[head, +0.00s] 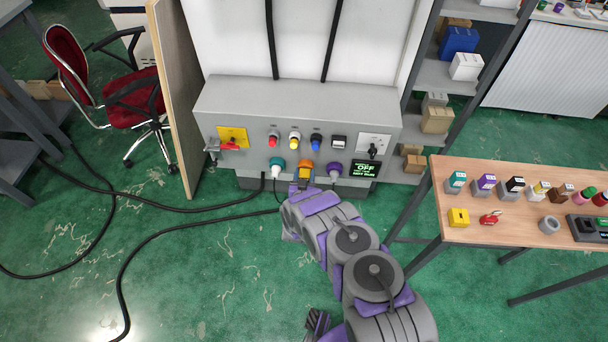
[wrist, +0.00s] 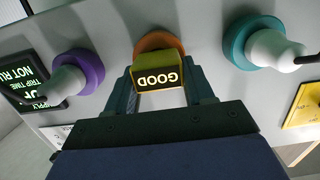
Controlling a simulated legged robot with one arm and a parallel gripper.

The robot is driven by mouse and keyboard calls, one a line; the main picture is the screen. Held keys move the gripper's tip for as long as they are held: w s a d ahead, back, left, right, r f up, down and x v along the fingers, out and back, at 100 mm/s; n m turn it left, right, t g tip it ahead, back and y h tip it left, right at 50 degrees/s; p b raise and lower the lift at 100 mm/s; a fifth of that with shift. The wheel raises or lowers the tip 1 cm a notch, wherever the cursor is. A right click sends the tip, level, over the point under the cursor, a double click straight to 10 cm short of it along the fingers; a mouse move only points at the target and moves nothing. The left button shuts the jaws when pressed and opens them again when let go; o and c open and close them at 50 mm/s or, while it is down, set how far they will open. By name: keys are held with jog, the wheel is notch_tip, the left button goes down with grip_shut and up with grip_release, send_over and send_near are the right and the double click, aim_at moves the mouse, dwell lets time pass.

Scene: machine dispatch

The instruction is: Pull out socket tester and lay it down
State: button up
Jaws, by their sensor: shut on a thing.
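The socket tester (wrist: 157,72) is a yellow block with a lit face reading GOOD, upside down in the wrist view. It sits against the orange socket (wrist: 158,42) on the grey machine front; how deep its plug is cannot be seen. In the head view the tester (head: 304,175) shows small, just below the orange socket ring. My gripper (wrist: 160,92) has one finger on each side of the tester and is shut on it. My arm reaches up to the panel from the bottom of the head view and hides part of the lower panel.
A teal socket (head: 277,163) and a purple socket (head: 335,169) with white plugs flank the tester closely. The wooden table (head: 500,228) at right holds several blocks and a padlock, with bare front space. Black cables (head: 150,240) cross the floor.

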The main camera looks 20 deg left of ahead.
jog(key=shift+s, duration=0.15)
jog(key=shift+f+p+v, duration=0.2)
jog(key=shift+p+v, duration=0.75)
jog(key=shift+v, duration=0.2)
jog(key=shift+f+p+v, duration=0.15)
jog(key=shift+p+v, duration=0.75)
jog(key=shift+v, duration=0.3)
jog(key=shift+r, duration=0.15)
notch_tip(320, 180, up, 8)
jog(key=p, duration=0.6)
jog(key=shift+r, duration=0.2)
